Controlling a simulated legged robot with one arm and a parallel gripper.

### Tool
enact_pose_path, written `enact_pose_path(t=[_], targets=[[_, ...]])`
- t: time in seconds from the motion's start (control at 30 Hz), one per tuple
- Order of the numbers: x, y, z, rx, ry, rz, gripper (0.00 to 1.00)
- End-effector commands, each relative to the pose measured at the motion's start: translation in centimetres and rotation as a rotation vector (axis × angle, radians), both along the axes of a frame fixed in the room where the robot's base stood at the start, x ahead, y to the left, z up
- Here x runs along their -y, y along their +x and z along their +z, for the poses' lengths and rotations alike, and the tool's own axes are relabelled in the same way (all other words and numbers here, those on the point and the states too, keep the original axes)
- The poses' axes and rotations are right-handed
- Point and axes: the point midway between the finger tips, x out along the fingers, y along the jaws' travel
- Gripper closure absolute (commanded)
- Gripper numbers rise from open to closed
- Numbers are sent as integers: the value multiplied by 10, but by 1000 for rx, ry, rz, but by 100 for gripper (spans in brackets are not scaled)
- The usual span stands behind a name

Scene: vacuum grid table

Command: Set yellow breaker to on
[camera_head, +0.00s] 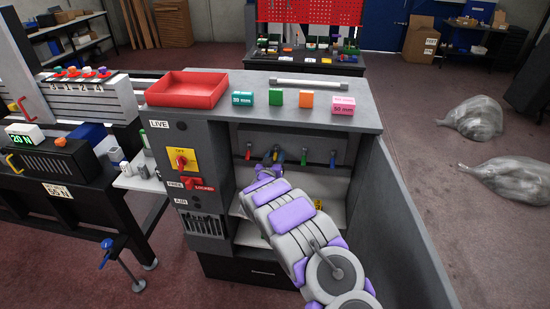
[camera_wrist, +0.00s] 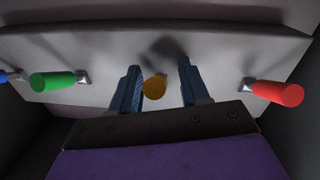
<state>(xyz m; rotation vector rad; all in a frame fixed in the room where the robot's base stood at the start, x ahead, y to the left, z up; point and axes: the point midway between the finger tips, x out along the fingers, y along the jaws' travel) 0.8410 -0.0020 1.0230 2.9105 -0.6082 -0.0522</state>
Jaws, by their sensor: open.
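The yellow breaker (camera_wrist: 154,87) is a short rounded lever on the panel at the back of the cabinet bay. In the wrist view it sits between the two fingers of my gripper (camera_wrist: 159,84), with a gap visible on both sides. My gripper is open and empty. In the head view my gripper (camera_head: 272,157) reaches into the bay and mostly hides the yellow breaker. The red breaker (camera_wrist: 278,93) is on the right in the wrist view; the green breaker (camera_wrist: 52,82) and the blue breaker (camera_wrist: 4,76) are on the left.
Red (camera_head: 248,151), green (camera_head: 304,157) and blue levers (camera_head: 333,158) flank my gripper in the head view. A red tray (camera_head: 187,90) and small blocks stand on the cabinet top. The left panel (camera_head: 183,160) and a grey right wall (camera_head: 392,210) bound the bay.

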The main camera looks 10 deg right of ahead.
Motion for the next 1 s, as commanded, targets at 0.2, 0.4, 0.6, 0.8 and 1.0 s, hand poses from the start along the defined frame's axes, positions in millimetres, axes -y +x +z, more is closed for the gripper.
enact_pose_path(t=[0.2, 0.4, 0.6, 0.8, 1.0], targets=[[0, 0, 0, -1, 0, 0, 72], [0, 0, 0, 0, 0, 1, 91], [-1, 0, -1, 0, 0, 1, 100], [-1, 0, -1, 0, 0, 1, 100], [-1, 0, 1, -9, 3, 1, 100]])
